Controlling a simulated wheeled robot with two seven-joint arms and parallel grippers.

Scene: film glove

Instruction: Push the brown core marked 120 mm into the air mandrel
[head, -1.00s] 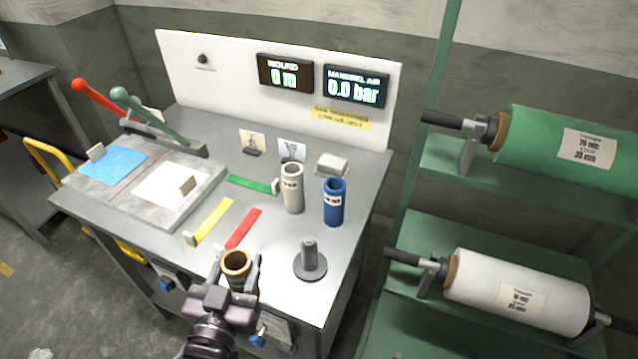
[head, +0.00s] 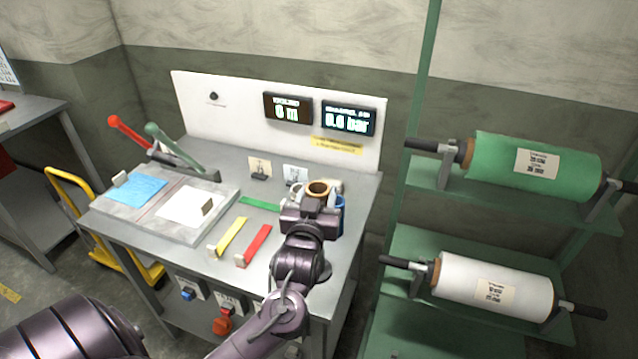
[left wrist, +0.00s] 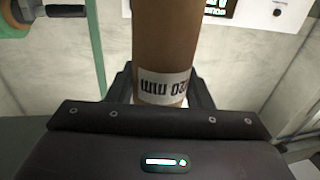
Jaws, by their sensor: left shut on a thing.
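The brown core (head: 318,187) is upright in my left gripper (head: 318,198), which is shut on it. Its open top rim shows above the fingers in the head view. In the left wrist view the brown core (left wrist: 165,40) stands between the fingers, with a white label that appears upside down and reads roughly 120 mm. The air mandrel does not show now; my left gripper and arm cover that part of the bench. I cannot tell whether the core touches it. My right gripper is not in view.
A blue core (head: 342,207) and a white core are partly hidden just behind my gripper. Yellow (head: 229,236) and red (head: 255,244) strips lie to the left on the bench. The display panel (head: 240,105) stands behind; a rack with green (head: 500,165) and white (head: 460,275) rolls is right.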

